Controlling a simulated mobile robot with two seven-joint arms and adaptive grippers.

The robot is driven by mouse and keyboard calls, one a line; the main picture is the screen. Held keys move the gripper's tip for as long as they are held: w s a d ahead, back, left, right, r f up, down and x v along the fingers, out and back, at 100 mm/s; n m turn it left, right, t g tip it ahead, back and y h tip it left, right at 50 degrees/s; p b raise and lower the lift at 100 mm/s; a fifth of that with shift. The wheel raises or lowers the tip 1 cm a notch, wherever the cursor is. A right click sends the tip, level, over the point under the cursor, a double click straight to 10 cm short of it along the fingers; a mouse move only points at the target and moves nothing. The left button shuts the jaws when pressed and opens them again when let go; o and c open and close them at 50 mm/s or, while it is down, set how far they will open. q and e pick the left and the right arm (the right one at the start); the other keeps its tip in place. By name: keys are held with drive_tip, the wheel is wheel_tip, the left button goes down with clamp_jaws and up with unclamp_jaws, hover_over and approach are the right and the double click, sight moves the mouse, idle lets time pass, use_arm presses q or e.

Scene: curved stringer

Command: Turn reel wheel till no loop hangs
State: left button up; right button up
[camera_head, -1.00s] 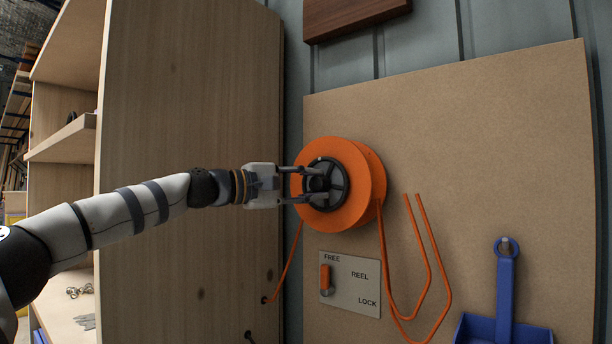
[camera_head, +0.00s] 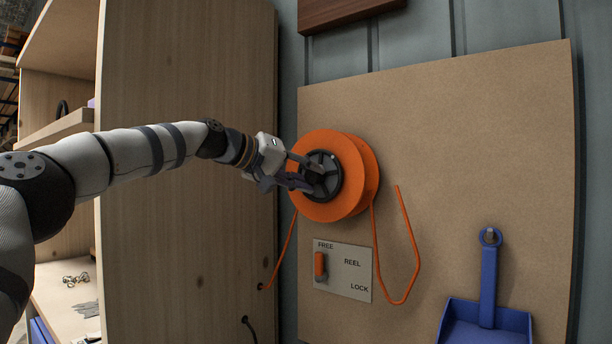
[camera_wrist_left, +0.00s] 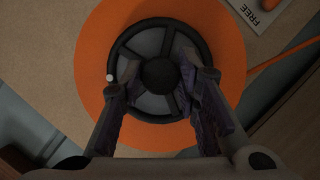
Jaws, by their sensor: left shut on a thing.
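The orange reel (camera_head: 359,170) is mounted on the tan board, with a black spoked wheel (camera_head: 331,192) on its front face. My left gripper (camera_head: 311,177) is shut on the wheel's hub region. In the left wrist view its two fingers (camera_wrist_left: 160,95) lie on either side of the round black hub (camera_wrist_left: 159,75), over the spokes. An orange cord hangs from the reel's right side in one loop (camera_head: 396,301) whose other end rises to the board. Another length of cord (camera_head: 283,253) runs down left to the wooden cabinet side. My right gripper is not in view.
A plate (camera_head: 343,273) marked FREE, REEL and LOCK sits below the reel; its orange lever (camera_head: 320,266) is at FREE. A blue dustpan (camera_head: 486,317) hangs at lower right. The wooden cabinet (camera_head: 187,200) stands close at left.

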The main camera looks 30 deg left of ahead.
use_arm(q)
drive_tip(key=shift+r+m+y, duration=0.2)
drive_tip(key=shift+m+y, duration=0.2)
drive_tip(key=shift+m, duration=0.4)
drive_tip(key=o, duration=1.2)
drive_tip(key=shift+f, duration=0.1)
drive_tip(key=shift+c, duration=0.2)
drive_tip(key=v, duration=1.2)
drive_tip(key=shift+r, duration=0.2)
drive_tip(key=shift+d, duration=0.1)
